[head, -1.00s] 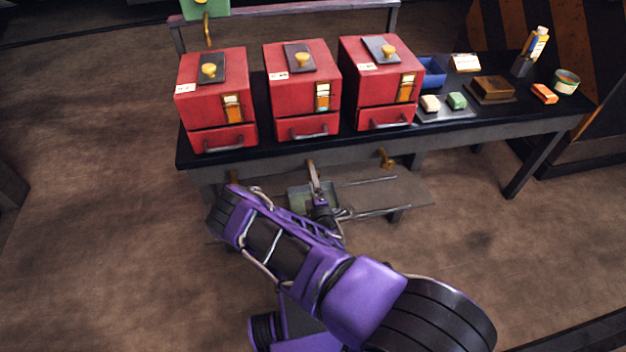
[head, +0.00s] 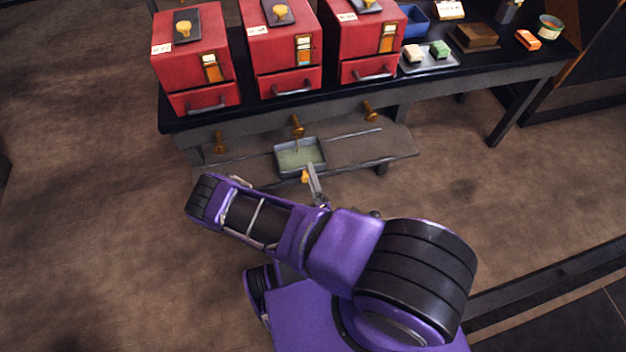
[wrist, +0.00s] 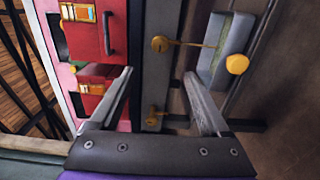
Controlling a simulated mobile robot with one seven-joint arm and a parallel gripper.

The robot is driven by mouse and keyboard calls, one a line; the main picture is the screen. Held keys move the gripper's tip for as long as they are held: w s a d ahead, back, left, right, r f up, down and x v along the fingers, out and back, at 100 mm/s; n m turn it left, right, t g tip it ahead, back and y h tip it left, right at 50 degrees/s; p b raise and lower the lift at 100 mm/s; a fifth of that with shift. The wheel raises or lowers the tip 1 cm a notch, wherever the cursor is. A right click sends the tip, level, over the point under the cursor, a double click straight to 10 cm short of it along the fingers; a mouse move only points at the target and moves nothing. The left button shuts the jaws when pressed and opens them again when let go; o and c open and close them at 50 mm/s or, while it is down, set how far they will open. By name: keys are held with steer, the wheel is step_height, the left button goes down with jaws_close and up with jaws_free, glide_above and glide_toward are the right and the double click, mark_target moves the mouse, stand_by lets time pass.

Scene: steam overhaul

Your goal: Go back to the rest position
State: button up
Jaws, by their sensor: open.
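My gripper (wrist: 160,75) is open in the wrist view, with two grey fingers spread apart and nothing between them. In the head view, the gripper (head: 315,186) is partly hidden behind my purple arm, just in front of the lower shelf. A shallow grey tray with a greenish inside (head: 300,157) sits on that shelf beyond the gripper. The tray also shows in the wrist view (wrist: 237,38), right of the fingers. A brass knob (wrist: 237,64) shows in front of it.
Three red boxes (head: 193,62) with drawers stand on the black bench (head: 300,104). Brass taps (head: 297,125) stick out below its front edge, above the shelf (head: 362,150). A blue bin (head: 414,20) and small blocks lie at the right. Floor (head: 90,230) is clear at the left.

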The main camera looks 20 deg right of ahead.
steer(key=shift+s, duration=0.5)
